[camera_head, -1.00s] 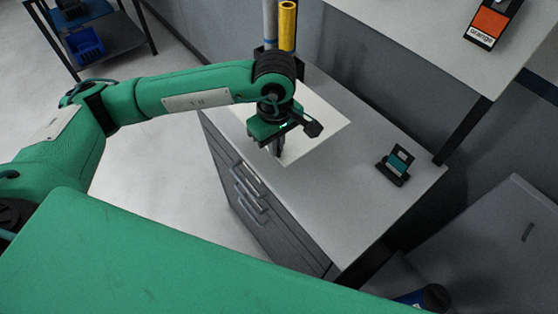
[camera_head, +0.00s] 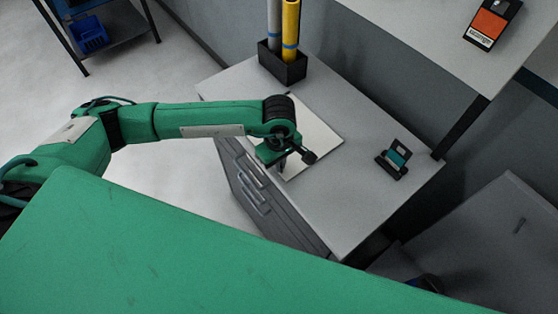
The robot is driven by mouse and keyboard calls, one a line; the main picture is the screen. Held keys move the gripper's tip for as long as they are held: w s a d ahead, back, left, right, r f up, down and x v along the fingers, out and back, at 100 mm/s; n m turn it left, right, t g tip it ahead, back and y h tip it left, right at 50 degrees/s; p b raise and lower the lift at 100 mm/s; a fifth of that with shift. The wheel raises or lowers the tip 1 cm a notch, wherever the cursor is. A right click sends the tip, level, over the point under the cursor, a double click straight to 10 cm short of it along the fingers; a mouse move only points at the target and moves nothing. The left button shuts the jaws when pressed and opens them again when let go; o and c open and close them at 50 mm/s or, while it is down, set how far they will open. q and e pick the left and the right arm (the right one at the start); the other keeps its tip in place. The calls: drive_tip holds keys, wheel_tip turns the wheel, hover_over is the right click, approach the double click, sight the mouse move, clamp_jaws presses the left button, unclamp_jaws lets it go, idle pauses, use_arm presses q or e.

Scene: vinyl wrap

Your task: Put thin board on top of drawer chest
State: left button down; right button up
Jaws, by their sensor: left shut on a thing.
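The thin board (camera_head: 318,128) is a pale, flat sheet over the grey top of the drawer chest (camera_head: 375,205). It lies level or nearly so, and I cannot tell whether it fully touches the top. My left gripper (camera_head: 281,165) is shut on the board's near left edge, above the chest's drawer side. The gripper and wrist hide part of the board. The chest's drawer handles show on its left front. My right gripper is not in view.
A black box (camera_head: 282,66) with upright yellow and grey rolls stands at the chest's back. A small black holder with a teal card (camera_head: 394,160) stands to the right. A shelf with an orange-labelled item (camera_head: 491,22) overhangs at upper right. Chest top between is clear.

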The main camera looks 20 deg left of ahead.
use_arm(q)
drive_tip(key=shift+f, duration=0.1)
drive_tip(key=c, duration=1.6)
unclamp_jaws()
drive_tip(key=shift+r, duration=0.25)
wheel_tip(320, 180, up, 12)
drive_tip(key=b, duration=0.4)
drive_tip(key=shift+f, duration=0.1)
